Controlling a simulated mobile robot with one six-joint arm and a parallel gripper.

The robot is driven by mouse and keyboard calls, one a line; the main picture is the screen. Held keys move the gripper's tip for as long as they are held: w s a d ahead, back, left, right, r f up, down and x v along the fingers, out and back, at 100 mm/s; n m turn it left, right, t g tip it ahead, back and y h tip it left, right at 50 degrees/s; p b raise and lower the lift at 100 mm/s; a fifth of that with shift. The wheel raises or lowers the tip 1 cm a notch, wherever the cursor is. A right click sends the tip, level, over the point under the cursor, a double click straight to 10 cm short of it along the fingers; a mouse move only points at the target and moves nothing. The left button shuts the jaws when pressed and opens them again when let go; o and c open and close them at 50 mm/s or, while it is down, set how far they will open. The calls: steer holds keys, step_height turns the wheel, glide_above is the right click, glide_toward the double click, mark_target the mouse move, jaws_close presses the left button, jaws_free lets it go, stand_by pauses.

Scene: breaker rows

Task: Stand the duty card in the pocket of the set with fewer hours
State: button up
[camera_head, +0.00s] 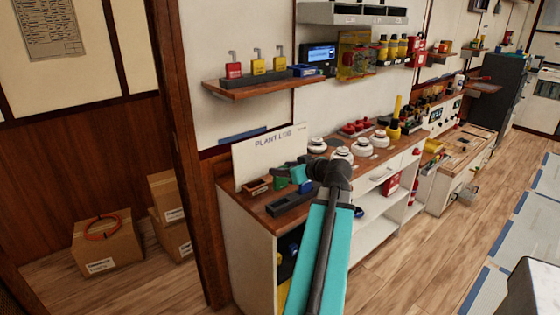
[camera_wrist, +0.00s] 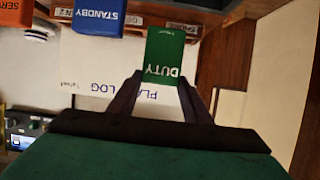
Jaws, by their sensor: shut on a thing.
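The duty card (camera_wrist: 165,60) is green with white DUTY lettering, upside down in the wrist view. My gripper (camera_wrist: 163,84) is shut on it, one dark finger at each side. In the head view my gripper (camera_head: 292,176) is over the left end of the wooden counter, with a green piece, likely the card (camera_head: 281,184), beside it. A white PLANT LOG board (camera_head: 262,152) stands behind; its lettering also shows in the wrist view. Small labelled wooden pieces (camera_wrist: 182,28) lie past the card. I cannot read any hours or make out the pocket for certain.
A blue STANDBY card (camera_wrist: 98,16) and an orange card reading SER (camera_wrist: 14,12) are at the wrist view's upper left. A dark long block (camera_head: 291,203) lies on the counter before my gripper. Round white items (camera_head: 317,144) stand right. A shelf with padlocks (camera_head: 258,84) hangs above.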

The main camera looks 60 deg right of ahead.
steer(key=w+d+p, duration=0.1)
steer(key=w+d, duration=0.1)
steer(key=d, duration=0.1)
steer(key=w+d+f+p, duration=0.1)
steer(key=w+d, duration=0.2)
steer(key=d, duration=0.1)
steer(key=w+d+p, duration=0.1)
steer(key=w+d, duration=0.2)
steer(key=d, duration=0.1)
steer(key=shift+d+f, duration=0.15)
steer(key=shift+d, duration=0.05)
steer(key=shift+s+f, duration=0.1)
steer(key=shift+f, duration=0.05)
steer(key=shift+f+p, duration=0.5)
steer(key=shift+f, duration=1.15)
steer(key=shift+f+b, duration=0.2)
steer(key=shift+b, duration=0.1)
steer(key=o, duration=1.1)
steer(key=shift+r, duration=0.1)
steer(key=shift+c, duration=0.2)
steer(key=shift+r+p, duration=0.2)
steer(key=shift+p, duration=0.2)
